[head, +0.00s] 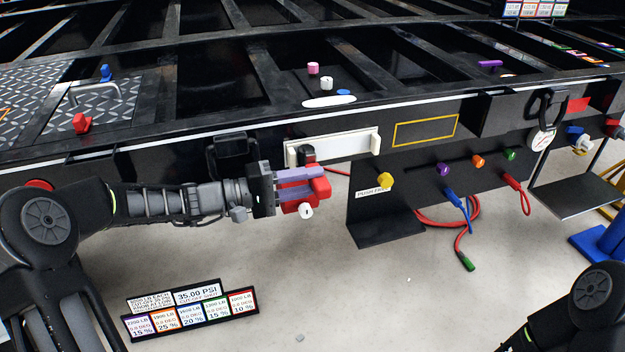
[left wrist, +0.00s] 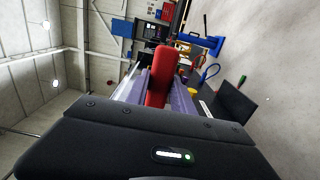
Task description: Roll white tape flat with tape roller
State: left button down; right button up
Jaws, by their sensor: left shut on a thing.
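My left gripper (head: 296,184) has purple fingers shut on a red tool (head: 321,188), which looks like the tape roller. A small white cylinder (head: 305,211) shows at the tool's lower side. In the left wrist view the red tool (left wrist: 161,76) stands between the purple fingers. A white strip (head: 345,145) with raised ends, likely the white tape, is on the black frame's front side, above and right of the gripper. A dark block with a red part (head: 307,155) sits at its left end. The tool appears below the strip, apart from it. Only part of my right arm shows, at bottom right.
A black bracket panel (head: 385,218) with a yellow knob (head: 385,181) juts out to the right. Blue (head: 456,200) and red (head: 515,190) hoses hang further right. A label board (head: 190,312) is at lower left. The floor below the gripper is mostly clear.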

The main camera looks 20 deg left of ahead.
pick_arm(q)
jog(key=shift+b+x, duration=0.4)
jog(key=shift+x, duration=0.85)
jog(key=shift+w, duration=0.1)
jog(key=shift+b+x, duration=0.45)
jog(key=shift+x, duration=0.65)
jog(key=shift+w, duration=0.1)
jog(key=shift+b+x, duration=0.45)
jog(key=shift+x, duration=0.65)
jog(key=shift+w, duration=0.1)
